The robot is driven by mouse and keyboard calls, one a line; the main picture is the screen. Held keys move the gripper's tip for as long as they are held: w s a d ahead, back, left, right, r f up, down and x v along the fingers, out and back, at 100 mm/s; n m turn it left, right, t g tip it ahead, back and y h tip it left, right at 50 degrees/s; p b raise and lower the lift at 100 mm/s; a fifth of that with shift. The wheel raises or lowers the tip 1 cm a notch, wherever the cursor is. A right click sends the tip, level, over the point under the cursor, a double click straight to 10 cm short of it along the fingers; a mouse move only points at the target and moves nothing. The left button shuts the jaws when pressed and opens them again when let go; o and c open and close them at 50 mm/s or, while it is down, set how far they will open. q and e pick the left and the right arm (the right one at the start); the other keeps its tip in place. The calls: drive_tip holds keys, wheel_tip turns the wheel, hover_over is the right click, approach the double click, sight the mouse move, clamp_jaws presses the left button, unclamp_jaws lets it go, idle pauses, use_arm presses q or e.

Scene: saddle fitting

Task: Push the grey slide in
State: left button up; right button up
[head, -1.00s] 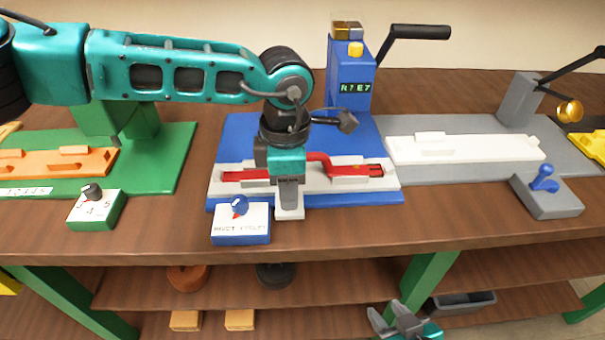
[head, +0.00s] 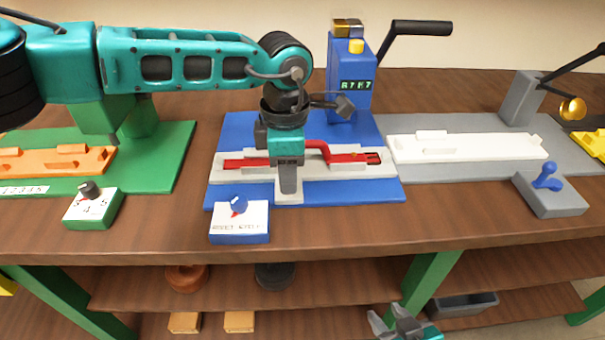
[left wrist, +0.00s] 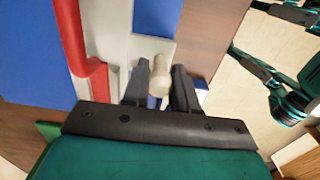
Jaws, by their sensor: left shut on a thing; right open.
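The grey slide (head: 289,198) is at the front of the pale grey fixture (head: 213,171) on the blue base plate, its front end near the plate's front edge. My left gripper (head: 288,188) points down over it. In the left wrist view the slide (left wrist: 145,48) carries a pale round peg (left wrist: 160,78), and my left gripper (left wrist: 160,85) is shut on this peg. How deep the slide sits is partly hidden by the gripper. My right gripper (head: 402,322) is open and empty, low in front of the bench.
A red bent-handled bar (head: 318,152) lies in the fixture close behind the left gripper. A blue knob box (head: 240,222) stands just in front to the left. A blue post with a display (head: 350,85) and black lever stands behind. A white fixture (head: 465,147) lies to the right.

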use_arm(q)
drive_tip(key=shift+w+b, duration=1.05)
drive_tip(key=shift+w, duration=2.7)
drive_tip(key=shift+w+b, duration=0.3)
drive_tip(key=shift+w, duration=1)
drive_tip(key=shift+w+a+r, duration=0.1)
drive_tip(key=shift+w+r, duration=0.05)
drive_tip(key=shift+w, duration=0.05)
drive_tip(key=shift+o, duration=0.5)
drive_tip(key=shift+w+r, duration=0.1)
drive_tip(key=o, duration=0.7)
wheel_tip(320, 180, up, 6)
drive_tip(key=p, duration=0.4)
drive_tip(key=shift+f, duration=0.2)
